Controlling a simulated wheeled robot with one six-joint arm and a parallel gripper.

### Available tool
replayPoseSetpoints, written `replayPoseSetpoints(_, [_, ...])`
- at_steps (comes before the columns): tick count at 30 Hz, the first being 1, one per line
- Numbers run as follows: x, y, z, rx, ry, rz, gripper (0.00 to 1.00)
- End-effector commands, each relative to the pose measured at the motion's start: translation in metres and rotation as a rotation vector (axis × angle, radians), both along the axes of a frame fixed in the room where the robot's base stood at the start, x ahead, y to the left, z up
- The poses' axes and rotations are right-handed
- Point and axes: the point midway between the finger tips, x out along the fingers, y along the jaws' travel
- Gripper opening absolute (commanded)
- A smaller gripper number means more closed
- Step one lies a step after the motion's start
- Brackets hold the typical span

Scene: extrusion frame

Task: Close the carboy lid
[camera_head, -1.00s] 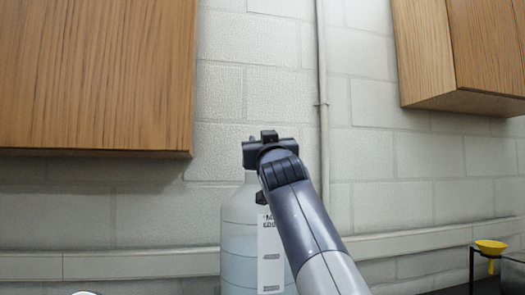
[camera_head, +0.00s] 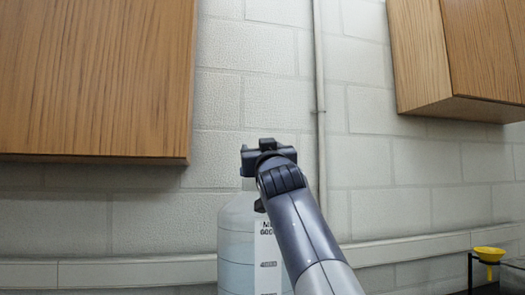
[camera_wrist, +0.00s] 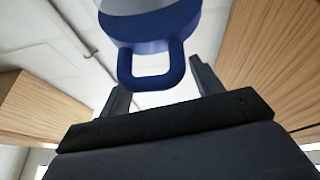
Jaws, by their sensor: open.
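The carboy (camera_head: 236,245) is a translucent bottle with a white label, standing upright against the wall in the head view. My gripper (camera_head: 262,150) is at its top and hides its neck and most of the lid. In the wrist view the blue lid (camera_wrist: 160,22) shows at the top, with a blue loop (camera_wrist: 151,82) pointing toward my gripper. My gripper (camera_wrist: 160,90) is open, with one finger on each side of the loop. No firm contact shows. The lid's hinge and the carboy mouth are hidden, so I cannot tell how the lid sits.
Wooden cabinets hang at upper left (camera_head: 90,80) and upper right (camera_head: 460,60). A vertical pipe (camera_head: 319,100) runs down the block wall behind the carboy. A yellow funnel (camera_head: 489,254) sits on a black stand at far right.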

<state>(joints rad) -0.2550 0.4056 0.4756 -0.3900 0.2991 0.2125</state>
Motion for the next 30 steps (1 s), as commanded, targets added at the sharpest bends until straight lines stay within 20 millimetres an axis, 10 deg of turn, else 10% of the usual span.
replayPoseSetpoints(30, [-0.098, -0.013, -0.044, 0.001, 0.0, 0.0, 0.62])
